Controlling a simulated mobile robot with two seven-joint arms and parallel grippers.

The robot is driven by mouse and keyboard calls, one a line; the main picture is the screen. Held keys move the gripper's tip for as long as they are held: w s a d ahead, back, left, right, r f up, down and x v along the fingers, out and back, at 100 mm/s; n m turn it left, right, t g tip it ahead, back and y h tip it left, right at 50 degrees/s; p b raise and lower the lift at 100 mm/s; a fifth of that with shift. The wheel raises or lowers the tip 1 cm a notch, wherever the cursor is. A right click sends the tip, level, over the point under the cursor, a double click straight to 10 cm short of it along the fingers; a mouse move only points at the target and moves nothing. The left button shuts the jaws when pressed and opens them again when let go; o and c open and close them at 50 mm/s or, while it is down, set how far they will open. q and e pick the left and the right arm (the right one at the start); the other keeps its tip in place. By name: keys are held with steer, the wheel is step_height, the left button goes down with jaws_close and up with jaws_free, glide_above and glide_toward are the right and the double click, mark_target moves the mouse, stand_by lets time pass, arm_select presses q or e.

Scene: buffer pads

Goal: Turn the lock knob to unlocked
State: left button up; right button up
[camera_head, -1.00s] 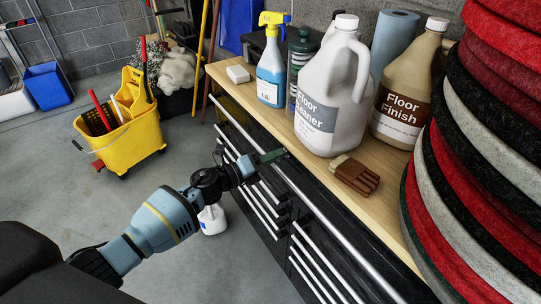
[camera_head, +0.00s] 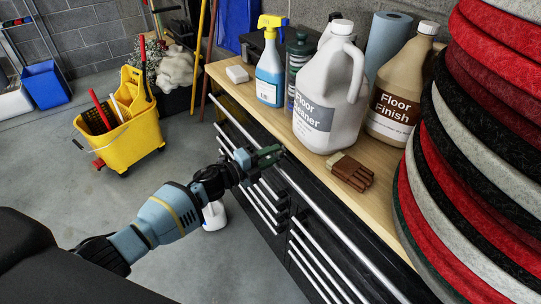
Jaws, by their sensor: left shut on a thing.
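The black workbench cabinet (camera_head: 330,238) has a wooden top, drawers and long silver handles. My left gripper (camera_head: 272,152) reaches in from the left to the cabinet's upper front, just below the wooden top's edge. Its greenish fingers are shut on the lock knob there. The knob itself is hidden by the fingers, so its angle cannot be told. My right gripper is not in view.
On the wooden top (camera_head: 307,160) stand a white Floor Cleaner jug (camera_head: 325,95), a Floor Finish jug (camera_head: 397,95), a blue spray bottle (camera_head: 270,75) and a brown brush (camera_head: 350,172). Stacked pads (camera_head: 480,150) fill the right. A yellow mop bucket (camera_head: 122,130) stands on open floor.

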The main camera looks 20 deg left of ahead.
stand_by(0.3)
arm_select(q)
steer(key=o, duration=0.9)
steer(key=shift+o, duration=0.3)
steer(key=shift+f, duration=0.1)
